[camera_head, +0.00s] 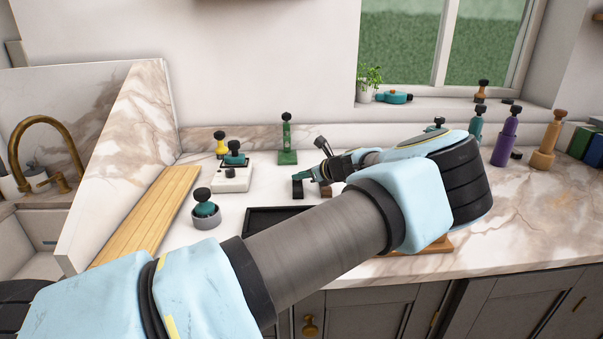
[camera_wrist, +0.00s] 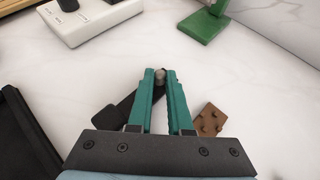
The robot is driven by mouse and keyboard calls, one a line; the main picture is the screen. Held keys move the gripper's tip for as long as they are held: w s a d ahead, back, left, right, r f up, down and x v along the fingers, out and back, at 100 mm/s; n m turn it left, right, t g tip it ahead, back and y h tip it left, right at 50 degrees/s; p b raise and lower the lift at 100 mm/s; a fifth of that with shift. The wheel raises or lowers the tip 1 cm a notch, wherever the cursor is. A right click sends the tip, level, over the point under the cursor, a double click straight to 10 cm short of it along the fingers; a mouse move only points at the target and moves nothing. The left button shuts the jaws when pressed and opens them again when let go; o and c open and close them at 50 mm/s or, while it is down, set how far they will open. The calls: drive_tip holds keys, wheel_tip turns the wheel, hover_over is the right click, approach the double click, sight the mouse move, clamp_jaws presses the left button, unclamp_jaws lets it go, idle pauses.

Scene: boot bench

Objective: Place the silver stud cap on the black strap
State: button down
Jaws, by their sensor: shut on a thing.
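In the wrist view my gripper (camera_wrist: 160,80) has its teal fingers closed on the small silver stud cap (camera_wrist: 160,75) at the tips. The black strap (camera_wrist: 112,116) lies on the white worktop, under and to the left of the fingers. Its far part is hidden behind the left finger. The cap appears above the strap's hidden end; I cannot tell whether they touch. A brown studded piece (camera_wrist: 209,121) lies right of the fingers. In the head view my gripper (camera_head: 312,173) is small and partly hidden by my arm, and the cap cannot be made out.
A white block (camera_head: 232,179) with dark knobs and a green stand (camera_head: 287,152) are behind. A black tray (camera_head: 265,221) lies in front, partly covered by my arm. A grey round holder (camera_head: 206,220) is at left. Purple (camera_head: 505,142) and tan (camera_head: 547,146) tools stand at right.

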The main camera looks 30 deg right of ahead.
drive_tip(key=shift+f, duration=0.2)
drive_tip(key=c, duration=0.8)
unclamp_jaws()
drive_tip(key=shift+c, duration=0.2)
drive_tip(key=shift+s+d+r, duration=0.1)
drive_tip(key=shift+s+r, duration=0.05)
drive_tip(key=shift+r, duration=0.05)
drive_tip(key=b+v, duration=0.3)
drive_tip(key=v, duration=0.8)
drive_tip(key=shift+s+r+b, duration=0.1)
drive_tip(key=shift+s+b, duration=0.25)
drive_tip(key=shift+b, duration=0.05)
